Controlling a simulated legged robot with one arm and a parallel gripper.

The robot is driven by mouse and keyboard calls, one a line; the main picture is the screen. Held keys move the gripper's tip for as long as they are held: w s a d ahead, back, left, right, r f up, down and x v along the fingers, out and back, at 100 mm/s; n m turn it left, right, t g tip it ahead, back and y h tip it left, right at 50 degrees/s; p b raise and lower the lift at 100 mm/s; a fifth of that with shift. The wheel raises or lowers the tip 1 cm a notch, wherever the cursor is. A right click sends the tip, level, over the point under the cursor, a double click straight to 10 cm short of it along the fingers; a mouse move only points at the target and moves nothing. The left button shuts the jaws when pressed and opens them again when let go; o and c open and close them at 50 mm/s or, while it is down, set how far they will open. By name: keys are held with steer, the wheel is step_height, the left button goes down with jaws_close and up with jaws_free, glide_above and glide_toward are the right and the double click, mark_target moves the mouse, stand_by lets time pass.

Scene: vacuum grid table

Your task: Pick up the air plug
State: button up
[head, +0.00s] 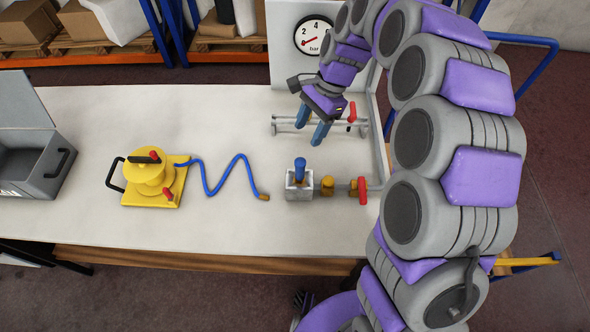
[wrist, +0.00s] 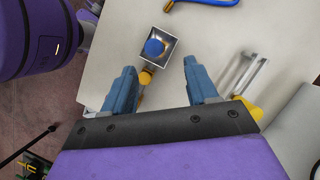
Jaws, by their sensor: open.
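A blue plug (head: 300,168), which I take to be the air plug, stands upright in a small square grey holder (head: 299,191) on the table. In the wrist view the plug's round blue top (wrist: 153,47) shows inside the holder (wrist: 172,58), beyond my fingertips. My gripper (head: 311,134) is open, with two blue fingers pointing down over the table, behind and slightly right of the plug in the head view. The fingers (wrist: 160,68) also show in the wrist view, with nothing between them. They are apart from the plug. The plug's lower part is hidden in the holder.
A brass fitting (head: 327,186) and a red-handled valve (head: 361,190) stand right of the holder. A blue hose (head: 222,187) runs left to a yellow vacuum unit (head: 150,180). A metal rail (head: 290,125) and gauge panel (head: 285,50) stand behind. A grey case (head: 35,165) sits far left.

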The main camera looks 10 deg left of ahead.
mark_target(297, 168)
steer(key=b+x, duration=0.3)
steer(key=x, duration=0.9)
steer(key=shift+d+f, duration=0.1)
steer(key=shift+f, duration=0.15)
steer(key=shift+s+d+f+b, duration=0.3)
steer(key=shift+d+f+b, duration=0.15)
steer(key=shift+d+f, duration=0.55)
steer(key=shift+d, duration=0.15)
steer(key=shift+a+f, duration=0.1)
steer(key=shift+a, duration=0.8)
steer(key=shift+c, duration=1.4)
steer(key=shift+a+f, duration=0.1)
steer(key=shift+a, duration=0.35)
steer(key=c, duration=0.3)
steer(key=shift+d+r, duration=0.2)
steer(key=shift+d, duration=0.8)
steer(key=c, duration=0.5)
steer(key=shift+a, duration=0.35)
jaws_close()
steer(key=shift+w+a+r, duration=0.1)
steer(key=shift+a+r, duration=0.05)
steer(key=shift+r, duration=0.1)
step_height(297, 168, up, 10)
steer(key=p, duration=0.2)
steer(key=shift+f+p, duration=0.25)
steer(key=shift+p, duration=0.15)
steer(key=shift+r+p, duration=1.65)
steer(key=shift+r, duration=0.55)
